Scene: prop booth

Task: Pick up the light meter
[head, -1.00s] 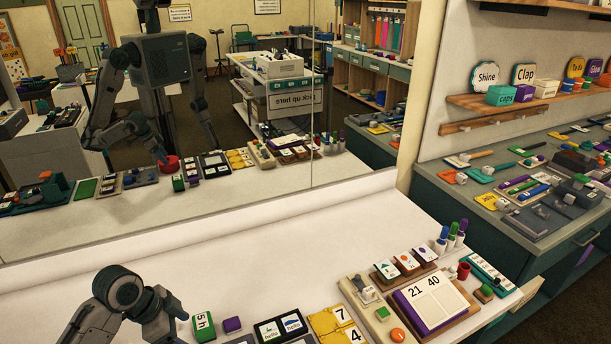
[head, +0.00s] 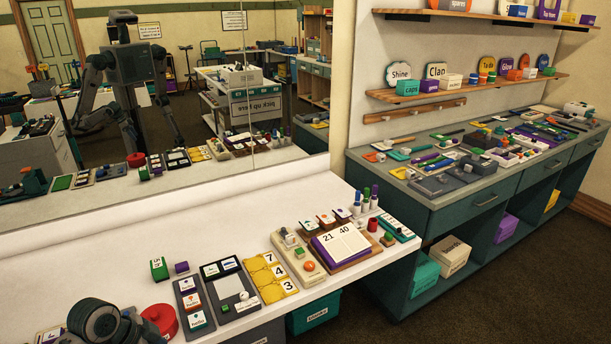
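I cannot single out the light meter for certain in the head view. A cream device (head: 298,258) with a green square and an orange round knob lies on the white counter (head: 120,235), but I cannot tell what it is. Small grey and dark items lie on the green counter at the right, too small to identify. Part of my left arm shows at the bottom left edge; its gripper is out of sight. My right gripper is not in the picture. My reflection in the mirror is too small to show the state of the grippers.
The white counter's front edge holds a red round item (head: 160,320), yellow number cards (head: 270,278), a flip calendar (head: 340,245) and upright markers (head: 366,200). A green cabinet counter (head: 450,195) stands at the right under wooden shelves (head: 465,88). Dark floor (head: 520,260) before it is clear.

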